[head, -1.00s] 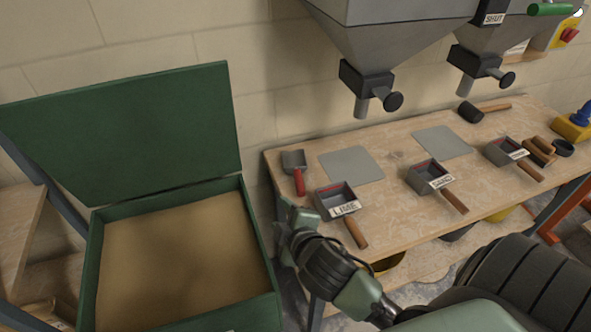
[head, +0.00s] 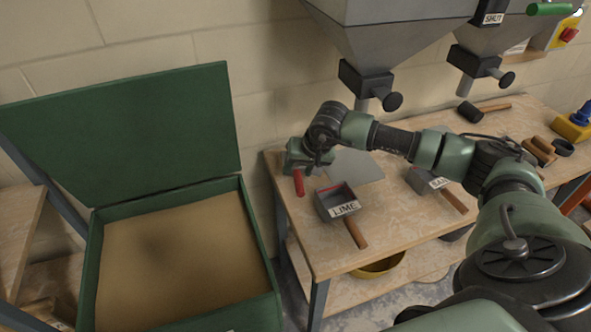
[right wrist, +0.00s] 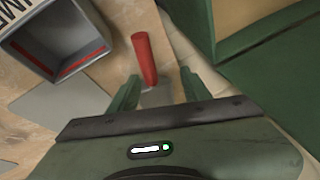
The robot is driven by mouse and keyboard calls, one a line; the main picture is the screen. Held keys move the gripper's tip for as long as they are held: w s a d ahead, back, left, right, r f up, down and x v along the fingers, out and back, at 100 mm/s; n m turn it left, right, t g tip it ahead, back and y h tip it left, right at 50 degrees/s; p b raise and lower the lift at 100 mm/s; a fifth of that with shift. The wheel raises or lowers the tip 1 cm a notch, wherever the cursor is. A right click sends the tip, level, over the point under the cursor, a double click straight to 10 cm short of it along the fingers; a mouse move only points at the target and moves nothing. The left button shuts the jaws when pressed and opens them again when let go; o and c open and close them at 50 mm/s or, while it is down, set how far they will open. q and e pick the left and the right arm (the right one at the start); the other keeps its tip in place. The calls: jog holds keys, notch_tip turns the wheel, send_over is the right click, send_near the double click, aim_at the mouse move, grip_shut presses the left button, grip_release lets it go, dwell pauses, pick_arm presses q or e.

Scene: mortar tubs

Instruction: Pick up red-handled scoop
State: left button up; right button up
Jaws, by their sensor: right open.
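The red-handled scoop (head: 299,183) lies on the bench near its left end, and in the head view my right gripper (head: 301,168) covers its metal pan. In the right wrist view the red handle (right wrist: 145,60) points away from the gripper, and part of the grey pan shows between the fingers. My right gripper (right wrist: 158,88) is open, with one finger on each side of the scoop and gaps visible. I cannot tell how high the fingers are above the bench. My left gripper is not in view.
A grey box scoop labelled LIME (head: 338,205) with a wooden handle sits just right of the red scoop. A green sand bin (head: 92,270) with a raised lid stands left of the bench (head: 300,235). Grey hoppers (head: 390,35) hang above the bench's back.

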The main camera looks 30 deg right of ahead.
aim_at(299, 177)
jog(key=shift+d, duration=0.65)
jog(key=x, duration=0.2)
jog(key=p+x, duration=0.1)
jog(key=x, duration=0.1)
jog(key=p+x, duration=0.1)
jog(key=x, duration=0.1)
jog(key=shift+s+d+f, duration=0.2)
jog(key=shift+s+f, duration=0.05)
jog(key=shift+f, duration=0.05)
jog(key=shift+w+f+p, duration=0.3)
jog(key=shift+f, duration=0.3)
jog(key=shift+r, duration=0.1)
grip_shut()
